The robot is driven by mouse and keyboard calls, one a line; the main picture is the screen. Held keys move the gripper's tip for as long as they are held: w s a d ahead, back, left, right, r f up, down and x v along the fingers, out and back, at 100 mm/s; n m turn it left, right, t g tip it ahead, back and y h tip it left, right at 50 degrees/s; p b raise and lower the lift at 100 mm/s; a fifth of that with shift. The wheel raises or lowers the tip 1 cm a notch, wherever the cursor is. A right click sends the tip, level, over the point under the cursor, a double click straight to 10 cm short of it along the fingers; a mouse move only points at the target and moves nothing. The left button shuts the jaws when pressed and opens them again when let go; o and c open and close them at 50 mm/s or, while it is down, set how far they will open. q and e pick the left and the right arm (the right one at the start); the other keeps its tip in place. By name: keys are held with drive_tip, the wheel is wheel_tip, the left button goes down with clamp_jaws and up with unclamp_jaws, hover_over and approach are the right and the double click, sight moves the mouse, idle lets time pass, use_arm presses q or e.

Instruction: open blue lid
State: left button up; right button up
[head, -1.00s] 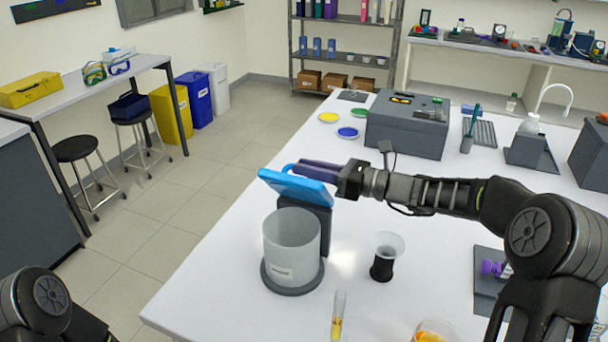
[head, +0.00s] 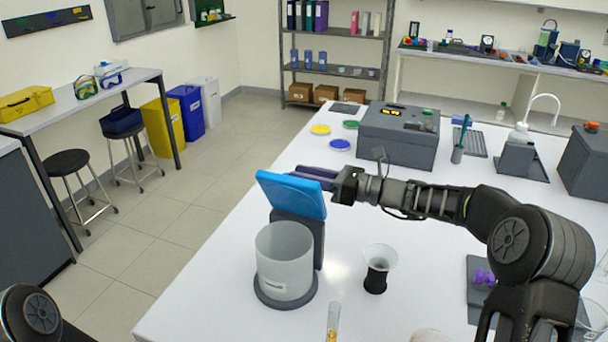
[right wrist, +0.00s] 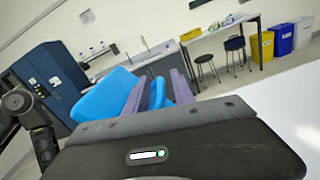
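The blue lid (head: 291,194) stands raised on its hinge behind the white translucent beaker-like vessel (head: 285,262), tilted steeply up, with the vessel's mouth uncovered. My right gripper (head: 310,174) is just behind the lid's upper right edge, its purple fingers partly hidden by it. In the right wrist view, the fingers (right wrist: 158,92) are apart, and the blue lid (right wrist: 100,97) shows at their left and between them. Contact with the lid cannot be made out. My left gripper is out of view.
A black-based funnel cup (head: 378,268) stands right of the vessel, and a test tube (head: 333,322) stands in front. A grey instrument box (head: 398,137) and coloured discs (head: 320,130) lie farther back. The bench's left edge is close to the vessel.

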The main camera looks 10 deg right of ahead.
drive_tip(key=shift+o, duration=0.9)
drive_tip(key=shift+d+f, duration=0.2)
drive_tip(key=shift+f, duration=0.7)
drive_tip(key=shift+s+d+b, duration=0.3)
drive_tip(key=shift+s+d, duration=0.05)
drive_tip(key=shift+d, duration=0.15)
drive_tip(key=r+b+v, duration=0.1)
drive_tip(key=v, duration=0.5)
drive_tip(key=shift+s+r, duration=0.2)
drive_tip(key=shift+r, duration=0.05)
drive_tip(key=shift+d+b, duration=0.1)
drive_tip(key=shift+b, duration=0.2)
